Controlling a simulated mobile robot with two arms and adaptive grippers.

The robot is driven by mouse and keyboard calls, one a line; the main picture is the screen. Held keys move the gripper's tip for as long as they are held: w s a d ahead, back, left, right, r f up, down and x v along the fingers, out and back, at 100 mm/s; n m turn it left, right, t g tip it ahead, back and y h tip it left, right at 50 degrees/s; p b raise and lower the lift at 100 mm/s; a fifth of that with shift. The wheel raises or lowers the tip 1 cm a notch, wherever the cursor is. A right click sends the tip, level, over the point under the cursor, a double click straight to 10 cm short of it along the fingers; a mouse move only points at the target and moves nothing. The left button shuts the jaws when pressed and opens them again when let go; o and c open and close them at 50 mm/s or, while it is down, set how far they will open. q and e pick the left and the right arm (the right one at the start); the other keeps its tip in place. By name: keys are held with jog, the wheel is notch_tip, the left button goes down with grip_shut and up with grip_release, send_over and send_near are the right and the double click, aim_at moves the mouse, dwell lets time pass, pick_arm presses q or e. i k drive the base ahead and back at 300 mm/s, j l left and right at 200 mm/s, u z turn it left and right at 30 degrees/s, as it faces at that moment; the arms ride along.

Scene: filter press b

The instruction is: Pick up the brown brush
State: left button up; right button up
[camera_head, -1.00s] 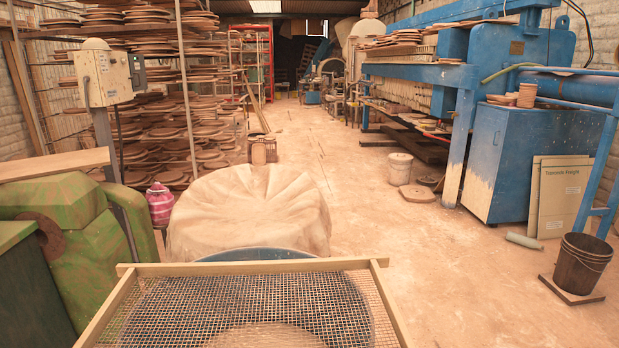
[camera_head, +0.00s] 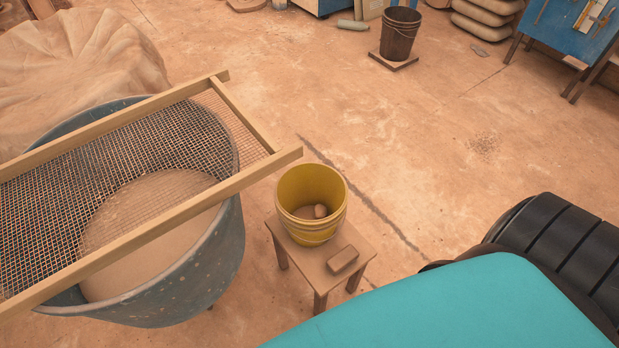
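I cannot make out a clear brown brush with bristles. A small brown block (camera_head: 342,259) lies on the front right of a low wooden stool (camera_head: 285,239); I cannot tell whether it is a brush. A yellow bucket (camera_head: 312,231) stands on the same stool, behind the block. A small rounded brown object (camera_head: 320,211) shows inside the bucket, too small to identify. Neither of my grippers is in view.
Left of the stool stands a large grey tub (camera_head: 222,262) with a wood-framed mesh sieve (camera_head: 145,233) across it. A dark bucket (camera_head: 399,36) and a blue board (camera_head: 571,27) with small items are farther back. The floor between is mostly clear.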

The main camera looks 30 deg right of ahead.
aim_at(342, 259)
jog(key=z, duration=1.35)
